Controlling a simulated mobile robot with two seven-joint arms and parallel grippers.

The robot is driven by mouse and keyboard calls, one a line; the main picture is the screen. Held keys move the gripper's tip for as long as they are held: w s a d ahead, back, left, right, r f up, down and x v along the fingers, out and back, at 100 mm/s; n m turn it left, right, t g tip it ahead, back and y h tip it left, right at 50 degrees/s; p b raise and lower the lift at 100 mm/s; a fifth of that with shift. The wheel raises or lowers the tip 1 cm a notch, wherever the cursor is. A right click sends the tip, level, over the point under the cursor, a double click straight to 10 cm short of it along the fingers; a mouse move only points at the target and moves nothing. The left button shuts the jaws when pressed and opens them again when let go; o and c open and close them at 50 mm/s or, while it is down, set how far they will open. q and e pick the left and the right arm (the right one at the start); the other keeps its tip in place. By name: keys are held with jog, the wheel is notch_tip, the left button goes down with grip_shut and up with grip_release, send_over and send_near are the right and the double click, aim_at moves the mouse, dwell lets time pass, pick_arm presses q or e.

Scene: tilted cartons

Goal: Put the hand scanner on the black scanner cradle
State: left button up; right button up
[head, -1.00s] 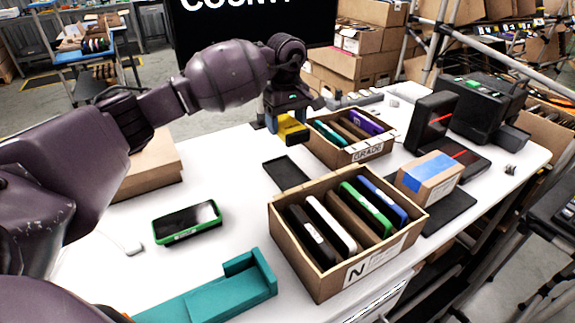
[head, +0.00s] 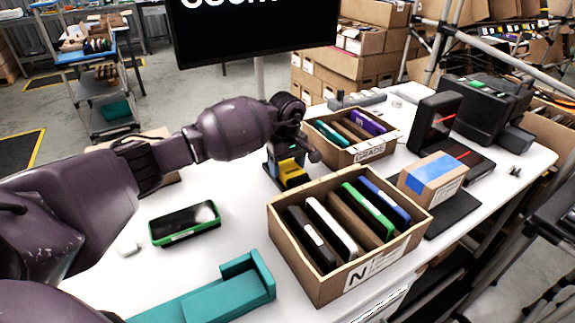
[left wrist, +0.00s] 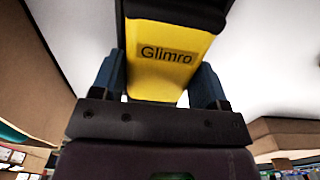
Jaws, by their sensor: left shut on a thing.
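The hand scanner (head: 291,167) is yellow with a dark end. My left gripper (head: 284,158) is shut on it and holds it low over the table, behind the front carton. In the left wrist view the scanner (left wrist: 163,58), labelled "Glimro", sits between the two blue fingers of the gripper (left wrist: 158,80), its black part away from the palm. The black scanner cradle is almost wholly hidden behind the scanner and gripper; I cannot tell whether the scanner touches it. My right gripper is not in view.
The front carton (head: 345,278) marked N holds several upright devices, close to the scanner. Another carton (head: 370,153) stands behind it. A green-edged device (head: 185,222) and a teal holder (head: 205,297) lie at left. A taped box (head: 432,178) stands right.

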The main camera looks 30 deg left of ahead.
aim_at(287, 165)
pick_arm(q)
jog(key=shift+r, duration=0.1)
jog(key=o, duration=0.8)
notch_tip(287, 165, up, 12)
jog(key=shift+p, duration=0.45)
jog(key=shift+s, duration=0.1)
dwell(0.4)
